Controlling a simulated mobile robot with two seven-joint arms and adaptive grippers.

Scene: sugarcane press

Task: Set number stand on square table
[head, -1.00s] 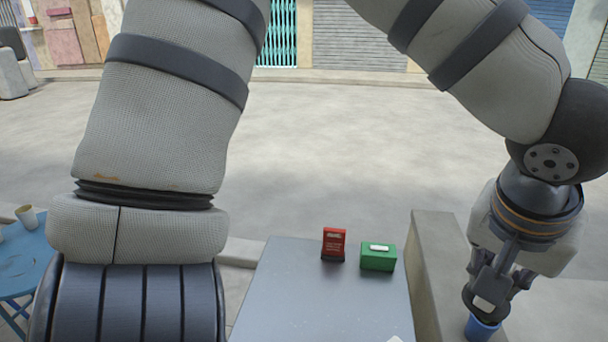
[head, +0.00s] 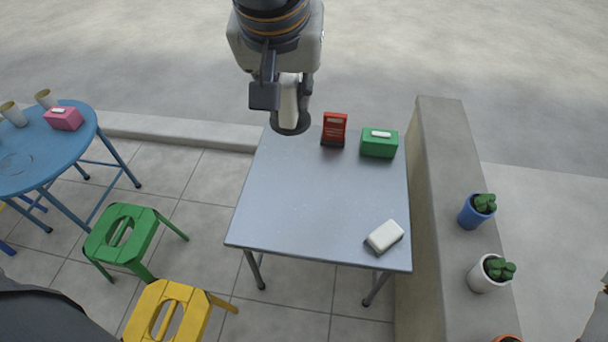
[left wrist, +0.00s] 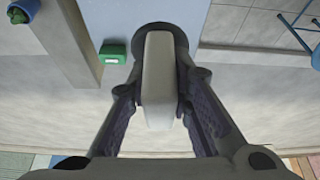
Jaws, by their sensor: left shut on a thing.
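The number stand (head: 291,123) is a pale upright plate on a dark round base. My left gripper (head: 284,92) is shut on its plate from above. The base is in front of the back left corner of the grey square table (head: 310,195) in the head view; I cannot tell if it touches the top. In the left wrist view the pale plate (left wrist: 158,85) is between the two fingers of my left gripper (left wrist: 163,100), with the dark base beyond. No number shows on the face I see. My right gripper is not in view.
A red stand (head: 334,129) and a green box (head: 379,143) are at the table's back right, a white block (head: 385,236) at its front right. A ledge with potted plants (head: 440,180) borders the right. Stools and a blue round table (head: 50,145) are left.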

